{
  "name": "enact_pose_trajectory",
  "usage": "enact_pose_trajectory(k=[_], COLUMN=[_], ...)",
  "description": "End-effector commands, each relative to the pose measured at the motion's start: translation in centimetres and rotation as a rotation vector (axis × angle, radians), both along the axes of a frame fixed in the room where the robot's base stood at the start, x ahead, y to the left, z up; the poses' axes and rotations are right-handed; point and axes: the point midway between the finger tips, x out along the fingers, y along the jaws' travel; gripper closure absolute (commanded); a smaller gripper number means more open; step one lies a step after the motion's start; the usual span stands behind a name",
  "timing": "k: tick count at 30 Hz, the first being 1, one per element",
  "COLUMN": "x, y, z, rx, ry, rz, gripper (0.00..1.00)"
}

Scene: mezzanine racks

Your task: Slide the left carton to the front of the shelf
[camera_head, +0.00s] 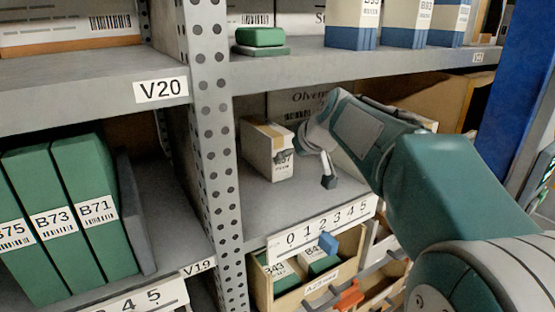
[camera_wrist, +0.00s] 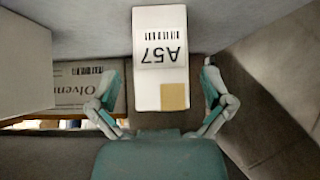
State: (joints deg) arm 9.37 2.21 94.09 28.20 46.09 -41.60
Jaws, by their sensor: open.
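A small white carton (camera_head: 283,160) with a tan patch stands on the middle shelf (camera_head: 262,205), just right of the perforated post and set back from the front edge. In the wrist view the carton (camera_wrist: 160,52) shows its A57 label upside down. My gripper (camera_head: 306,169) is open at the carton's front end. In the wrist view its two fingers (camera_wrist: 160,75) stand on either side of the carton, with a visible gap on each side. The gripper partly hides the carton's right side in the head view, and I cannot tell whether anything touches.
A larger printed box (camera_head: 297,100) stands behind the carton. A number strip (camera_head: 320,226) runs along the shelf's front edge. The perforated post (camera_head: 211,130) stands close on the left, and the upper shelf (camera_head: 330,66) is overhead. Bare shelf lies in front of the carton.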

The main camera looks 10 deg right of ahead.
Motion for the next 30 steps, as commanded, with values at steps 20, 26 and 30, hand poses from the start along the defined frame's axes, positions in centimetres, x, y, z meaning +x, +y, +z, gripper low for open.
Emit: enact_pose_trajectory(k=[20, 26, 30], x=[5.4, 5.4, 5.4], y=[2.0, 2.0, 2.0], z=[-3.5, -3.6, -3.6], rx=[0.0, -0.001, 0.0], ry=[-0.001, 0.0, 0.0], rz=[-0.001, -0.001, 0.0], gripper=[0.0, 0.18, 0.73])
